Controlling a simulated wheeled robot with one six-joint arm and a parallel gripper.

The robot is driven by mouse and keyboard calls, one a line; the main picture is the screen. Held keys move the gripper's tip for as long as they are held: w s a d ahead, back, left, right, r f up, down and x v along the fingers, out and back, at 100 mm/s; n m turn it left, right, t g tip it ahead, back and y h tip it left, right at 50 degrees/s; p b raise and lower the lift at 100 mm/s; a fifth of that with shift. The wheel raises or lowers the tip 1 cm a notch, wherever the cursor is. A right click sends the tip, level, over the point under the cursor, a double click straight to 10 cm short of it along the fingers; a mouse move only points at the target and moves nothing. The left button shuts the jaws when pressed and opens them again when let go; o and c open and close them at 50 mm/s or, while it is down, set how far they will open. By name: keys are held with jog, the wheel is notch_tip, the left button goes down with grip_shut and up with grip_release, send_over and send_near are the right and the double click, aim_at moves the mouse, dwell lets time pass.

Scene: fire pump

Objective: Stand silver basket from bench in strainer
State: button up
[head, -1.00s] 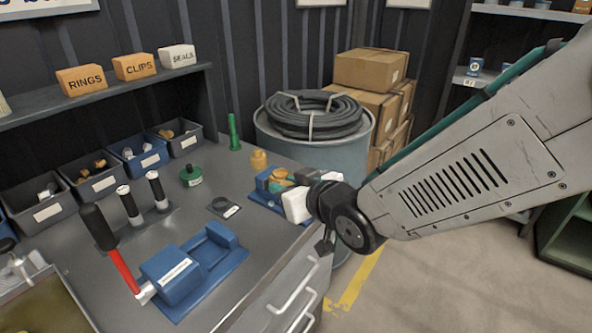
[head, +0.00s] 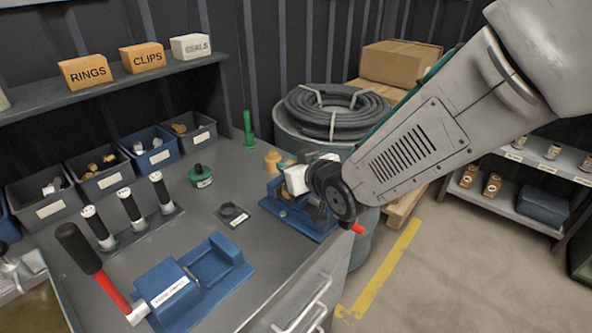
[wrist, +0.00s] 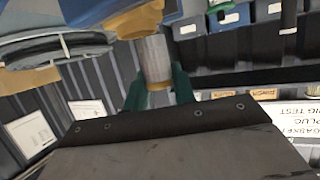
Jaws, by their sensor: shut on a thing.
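The silver basket (wrist: 155,58) is an upright-looking cylinder in the wrist view. My gripper (wrist: 159,90) is shut on it, with green fingers on both sides of its brass-coloured end. The basket's other end meets a brass ring (wrist: 138,20) on a blue body, which looks like the strainer; I cannot tell how far inside it is. In the head view the blue strainer (head: 290,215) stands at the bench's right edge.
Parts bins line the back. A drum with coiled hose (head: 335,107) stands behind the strainer.

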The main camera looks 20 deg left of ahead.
jog(key=f, duration=0.2)
jog(key=w+f, duration=0.1)
jog(key=shift+w+f, duration=0.2)
jog(key=shift+f, duration=0.2)
grip_shut()
jog(key=shift+d, duration=0.15)
jog(key=o, duration=0.9)
grip_release()
jog(key=shift+o, duration=0.2)
jog(key=shift+r, duration=0.1)
jog(key=v, duration=1.2)
